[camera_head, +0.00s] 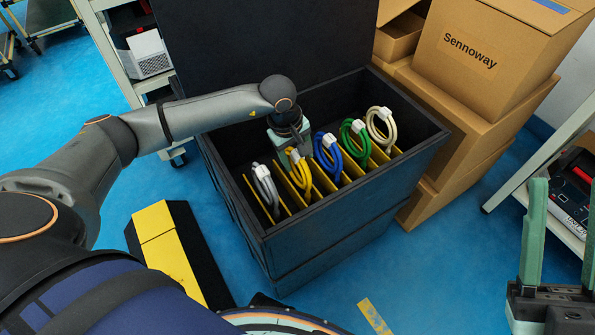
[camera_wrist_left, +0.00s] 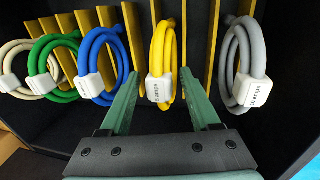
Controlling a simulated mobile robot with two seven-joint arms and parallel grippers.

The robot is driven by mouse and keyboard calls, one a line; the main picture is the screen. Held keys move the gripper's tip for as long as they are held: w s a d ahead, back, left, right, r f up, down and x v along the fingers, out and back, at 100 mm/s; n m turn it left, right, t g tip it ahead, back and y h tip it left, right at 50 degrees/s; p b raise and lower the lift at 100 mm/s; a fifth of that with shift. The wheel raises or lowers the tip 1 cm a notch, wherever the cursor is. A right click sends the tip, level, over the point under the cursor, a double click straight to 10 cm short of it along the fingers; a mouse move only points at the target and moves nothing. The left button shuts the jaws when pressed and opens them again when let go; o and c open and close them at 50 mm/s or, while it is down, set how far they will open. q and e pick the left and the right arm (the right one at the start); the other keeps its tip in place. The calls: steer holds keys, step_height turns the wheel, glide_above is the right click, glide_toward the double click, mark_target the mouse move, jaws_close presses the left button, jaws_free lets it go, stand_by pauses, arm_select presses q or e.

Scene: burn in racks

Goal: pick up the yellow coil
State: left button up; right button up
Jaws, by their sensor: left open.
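The yellow coil (camera_head: 297,172) stands upright in a slot between yellow dividers in the black crate (camera_head: 340,219), with a white label tag on it. In the left wrist view the yellow coil (camera_wrist_left: 162,50) shows between the two green fingers of my left gripper (camera_wrist_left: 159,77). The fingers are open, one on each side of it, with gaps; whether they reach its depth is unclear. In the head view my left gripper (camera_head: 291,143) is over the crate at the yellow coil and partly hides it. My right gripper (camera_head: 562,235) is open and empty at the lower right.
A grey coil (camera_wrist_left: 241,60) and a blue coil (camera_wrist_left: 100,62) flank the yellow one. Green (camera_head: 355,142) and white (camera_head: 381,127) coils stand farther right in the crate. Cardboard boxes (camera_head: 470,105) are stacked beside it. The crate's raised lid (camera_head: 265,45) stands behind.

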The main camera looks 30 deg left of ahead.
arm_select(q)
jaws_close()
stand_by(0.4)
steer(key=shift+r, duration=0.1)
stand_by(0.8)
